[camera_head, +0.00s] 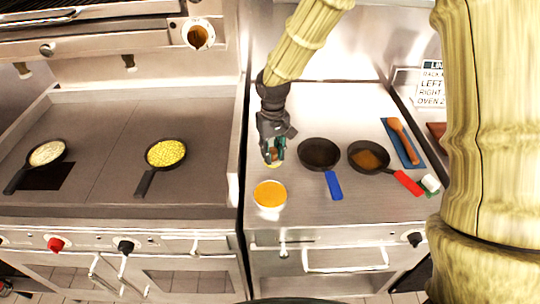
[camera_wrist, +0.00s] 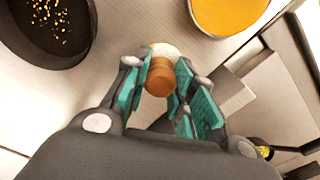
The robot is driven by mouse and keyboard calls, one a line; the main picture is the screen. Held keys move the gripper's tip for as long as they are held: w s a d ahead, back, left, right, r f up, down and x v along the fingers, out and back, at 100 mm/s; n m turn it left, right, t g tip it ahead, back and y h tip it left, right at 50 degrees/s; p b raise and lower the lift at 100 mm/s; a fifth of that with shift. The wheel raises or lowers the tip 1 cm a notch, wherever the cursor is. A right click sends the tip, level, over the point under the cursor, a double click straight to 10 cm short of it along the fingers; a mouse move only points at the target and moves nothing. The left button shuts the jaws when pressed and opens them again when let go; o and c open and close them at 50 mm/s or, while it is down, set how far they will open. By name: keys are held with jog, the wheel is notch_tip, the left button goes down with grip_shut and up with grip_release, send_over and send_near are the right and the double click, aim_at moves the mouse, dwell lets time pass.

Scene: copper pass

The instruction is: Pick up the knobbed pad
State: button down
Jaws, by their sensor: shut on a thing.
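The knobbed pad has a brown, wood-coloured round knob (camera_wrist: 159,78) over a pale base, seen in the wrist view at the top middle. My gripper (camera_wrist: 158,68) has its teal-padded fingers on both sides of the knob and is shut on it. In the head view my gripper (camera_head: 274,150) points down at the left part of the steel counter. Only a little of the pad shows there, below the fingers. I cannot tell whether its base touches the counter.
A bowl of orange contents (camera_head: 270,193) stands just in front of my gripper. A dark pan with a blue handle (camera_head: 318,153) is close on the right. A red-handled pan (camera_head: 368,158) and a blue board with a wooden spoon (camera_head: 396,140) lie farther right. The griddle (camera_head: 105,125) holds two pans.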

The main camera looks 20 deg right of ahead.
jog(key=s+d+b, duration=0.1)
jog(key=s, duration=0.3)
jog(key=s+d+r+b, duration=0.1)
jog(key=s, duration=0.4)
jog(key=s+d+b, duration=0.1)
jog(key=s, duration=0.4)
jog(key=shift+d+r, duration=0.2)
jog(key=c, duration=2)
grip_release()
jog(key=shift+c, duration=0.5)
